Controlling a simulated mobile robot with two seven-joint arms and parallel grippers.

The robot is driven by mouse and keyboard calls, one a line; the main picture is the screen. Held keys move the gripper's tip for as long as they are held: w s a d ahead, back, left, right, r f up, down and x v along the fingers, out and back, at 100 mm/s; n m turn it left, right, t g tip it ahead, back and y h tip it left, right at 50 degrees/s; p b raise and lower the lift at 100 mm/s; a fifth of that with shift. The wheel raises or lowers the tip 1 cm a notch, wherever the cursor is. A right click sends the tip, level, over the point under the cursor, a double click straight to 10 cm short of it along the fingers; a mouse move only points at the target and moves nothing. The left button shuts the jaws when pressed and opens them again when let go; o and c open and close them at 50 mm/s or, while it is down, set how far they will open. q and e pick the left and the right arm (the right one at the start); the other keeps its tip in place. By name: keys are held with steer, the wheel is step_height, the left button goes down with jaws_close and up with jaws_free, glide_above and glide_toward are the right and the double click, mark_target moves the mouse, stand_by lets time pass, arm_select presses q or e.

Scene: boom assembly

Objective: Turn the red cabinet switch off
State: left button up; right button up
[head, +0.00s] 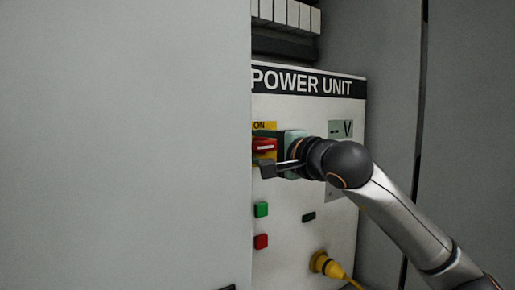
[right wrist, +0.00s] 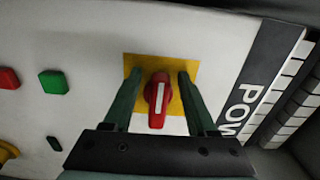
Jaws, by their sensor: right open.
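The red rotary switch (head: 264,145) sits on a yellow plate on the white power unit panel (head: 290,240), beside the grey door edge. A yellow "ON" label shows above it. In the right wrist view the red switch handle (right wrist: 158,98) with its white stripe stands on the yellow plate (right wrist: 188,72). My right gripper (right wrist: 157,75) is open, with one green finger on each side of the switch; I cannot tell whether they touch it. In the head view my right gripper (head: 274,165) is at the switch and partly covers it. My left gripper is not in view.
A green button (head: 261,209) and a red button (head: 261,241) are below the switch. A yellow plug with cable (head: 322,264) is at the lower right. A voltage display (head: 341,129) is right of the switch. The grey cabinet door (head: 125,140) fills the left side.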

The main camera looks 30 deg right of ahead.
steer(key=s+d+b, duration=0.1)
steer(key=s+b, duration=0.2)
steer(key=s, duration=0.9)
steer(key=shift+s, duration=0.15)
